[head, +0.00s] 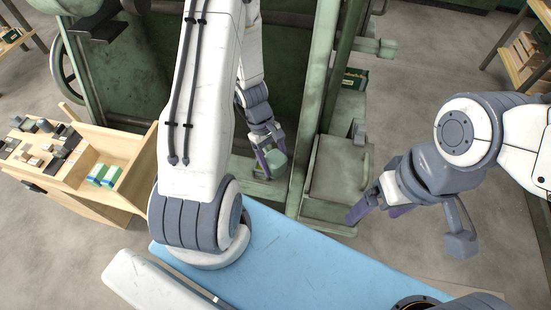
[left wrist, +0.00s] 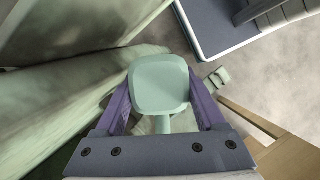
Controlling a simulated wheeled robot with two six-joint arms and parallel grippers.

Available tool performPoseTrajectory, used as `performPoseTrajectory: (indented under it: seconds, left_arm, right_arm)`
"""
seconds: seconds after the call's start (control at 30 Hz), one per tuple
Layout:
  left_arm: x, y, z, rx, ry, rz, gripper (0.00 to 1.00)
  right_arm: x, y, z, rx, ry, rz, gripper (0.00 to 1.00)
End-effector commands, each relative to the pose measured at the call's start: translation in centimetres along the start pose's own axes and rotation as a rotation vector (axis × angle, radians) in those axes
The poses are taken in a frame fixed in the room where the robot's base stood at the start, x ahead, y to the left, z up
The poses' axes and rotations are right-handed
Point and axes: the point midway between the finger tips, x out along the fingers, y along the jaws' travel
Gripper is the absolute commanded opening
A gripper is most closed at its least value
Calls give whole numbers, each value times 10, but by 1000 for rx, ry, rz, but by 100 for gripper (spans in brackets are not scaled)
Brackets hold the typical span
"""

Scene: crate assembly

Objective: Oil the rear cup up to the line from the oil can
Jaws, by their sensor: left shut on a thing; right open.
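My left gripper (head: 270,164) is shut on a pale green, rounded, box-like can (head: 277,160), which looks like the oil can. In the left wrist view the can (left wrist: 159,85) sits between the two purple fingers of the left gripper (left wrist: 164,105), with a narrower part below it. In the head view it is held in front of the green machine (head: 300,100), partly hidden by the fingers. I cannot make out the rear cup or its line in either view. My right gripper (head: 378,211) is open and empty, right of the machine's lower ledge.
Machine posts and ledges (head: 335,180) stand close to the held can. Wooden shelves (head: 525,75) are at the far right.

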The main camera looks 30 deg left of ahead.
Motion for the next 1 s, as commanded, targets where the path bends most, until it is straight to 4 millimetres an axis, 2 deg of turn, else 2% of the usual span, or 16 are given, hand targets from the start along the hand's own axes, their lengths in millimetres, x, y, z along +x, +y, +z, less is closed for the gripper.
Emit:
performPoseTrajectory:
  seconds: [0.03,0.2,0.27,0.4,0.7,1.0]
  left_arm:
    - [13,0,-5,0,0,0,16]
    - [32,-1,-14,-1,0,0,16]
    - [16,-1,-10,-8,-70,3,16]
    - [9,-1,-6,-6,-216,3,16]
    - [1,-2,-1,-2,-413,2,16]
    - [-1,-1,0,-1,-438,1,16]
  right_arm:
    - [13,1,1,0,0,0,88]
    - [31,2,2,0,0,0,88]
    - [12,1,1,0,-1,0,88]
    - [3,0,0,0,1,0,88]
    - [2,0,0,0,0,0,88]
    - [2,0,0,0,0,0,88]
